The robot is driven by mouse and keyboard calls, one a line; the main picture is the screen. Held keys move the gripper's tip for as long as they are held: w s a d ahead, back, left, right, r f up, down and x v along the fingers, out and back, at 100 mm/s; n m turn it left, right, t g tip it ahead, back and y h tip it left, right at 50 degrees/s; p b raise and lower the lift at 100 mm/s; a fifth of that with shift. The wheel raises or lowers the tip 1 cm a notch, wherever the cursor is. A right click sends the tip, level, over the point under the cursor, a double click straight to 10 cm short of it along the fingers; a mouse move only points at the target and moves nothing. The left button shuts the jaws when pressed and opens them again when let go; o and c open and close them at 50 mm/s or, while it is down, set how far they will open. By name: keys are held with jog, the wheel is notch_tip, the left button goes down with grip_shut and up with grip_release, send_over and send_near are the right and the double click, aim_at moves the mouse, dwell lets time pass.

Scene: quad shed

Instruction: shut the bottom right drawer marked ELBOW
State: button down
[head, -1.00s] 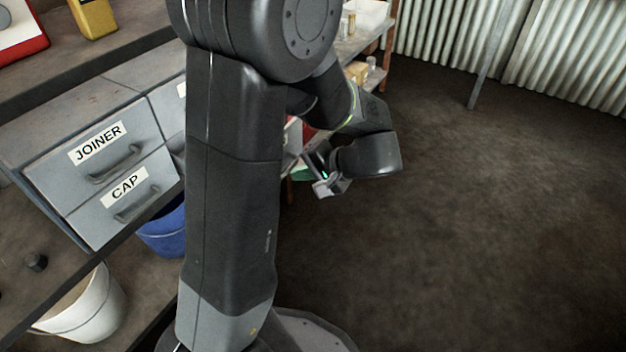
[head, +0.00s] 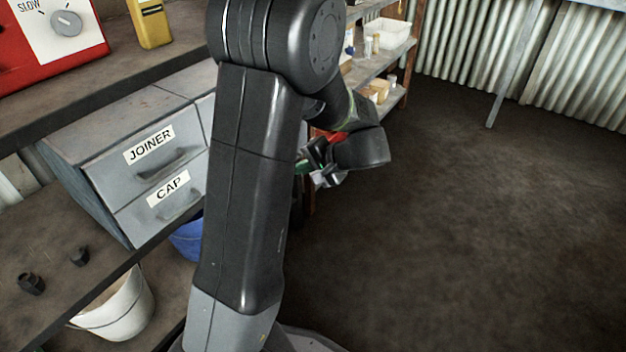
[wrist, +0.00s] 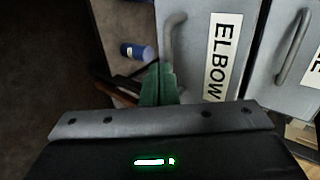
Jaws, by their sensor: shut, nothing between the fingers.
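The front of the ELBOW drawer (wrist: 195,60) is grey with a white label and shows sideways in the wrist view. Its handle (wrist: 172,35) is near the front's left edge there. I cannot tell how far the drawer stands out. My gripper (wrist: 157,72) is shut and empty, its green fingertips beside the lower left edge of that front; contact is unclear. In the head view my gripper (head: 322,172) is right of my arm, which hides the ELBOW drawer.
The cabinet's JOINER drawer (head: 115,175) and CAP drawer (head: 150,222) look shut. A blue bucket (head: 187,240) and a white bucket (head: 120,310) stand low. A blue can (wrist: 133,51) is left of the ELBOW front. Shelves (head: 375,75) stand behind; the floor at right is clear.

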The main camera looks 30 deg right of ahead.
jog(key=w+a, duration=0.1)
jog(key=w, duration=0.2)
jog(key=w+a, duration=0.1)
jog(key=w, duration=0.3)
jog(key=w+a, duration=0.2)
jog(key=w, duration=0.1)
jog(key=shift+w, duration=0.15)
jog(key=shift+w+a, duration=0.15)
jog(key=shift+w, duration=0.2)
